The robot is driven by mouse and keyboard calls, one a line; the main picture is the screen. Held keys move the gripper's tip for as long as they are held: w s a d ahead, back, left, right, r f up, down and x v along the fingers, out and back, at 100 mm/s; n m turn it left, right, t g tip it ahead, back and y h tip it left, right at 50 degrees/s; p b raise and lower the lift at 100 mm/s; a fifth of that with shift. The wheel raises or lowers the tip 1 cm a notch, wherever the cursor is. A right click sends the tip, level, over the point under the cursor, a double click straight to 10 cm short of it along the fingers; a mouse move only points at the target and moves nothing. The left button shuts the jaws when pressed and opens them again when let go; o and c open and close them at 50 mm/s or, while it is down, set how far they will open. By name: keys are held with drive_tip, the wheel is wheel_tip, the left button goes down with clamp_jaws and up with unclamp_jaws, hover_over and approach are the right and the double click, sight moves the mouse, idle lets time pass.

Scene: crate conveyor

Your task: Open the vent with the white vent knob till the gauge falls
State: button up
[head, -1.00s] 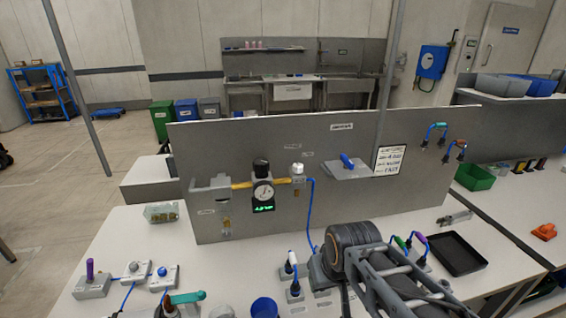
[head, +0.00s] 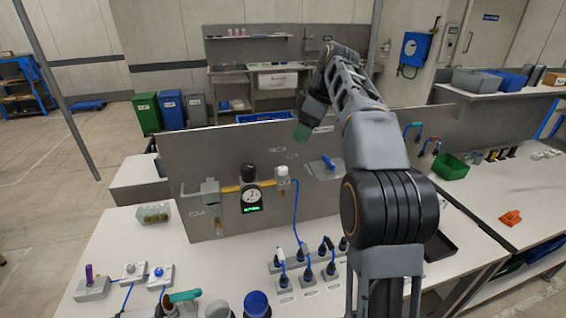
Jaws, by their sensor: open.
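The white vent knob (head: 282,170) sits on top of a small grey block on the upright grey panel, at the right end of the yellow pipe. The round gauge (head: 251,196) is to its left, with a green digital readout under the dial. The gauge needle is too small to read. My gripper (head: 302,133) hangs from the raised arm, open, above and slightly right of the white knob, apart from it in the picture.
A black knob (head: 248,172) tops the gauge unit. A blue hose (head: 296,212) runs down from the vent block. A blue-handled lever (head: 328,162) is on the panel to the right. Plugs and sockets (head: 307,275) and cups stand on the bench below.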

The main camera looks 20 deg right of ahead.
sight(283, 168)
drive_tip(key=x, duration=0.6)
drive_tip(key=b+x, duration=0.1)
drive_tip(key=x, duration=0.6)
drive_tip(key=shift+w+a+f, duration=0.1)
drive_tip(key=shift+w+a, duration=0.05)
drive_tip(key=shift+w, duration=0.1)
drive_tip(key=shift+c, duration=0.4)
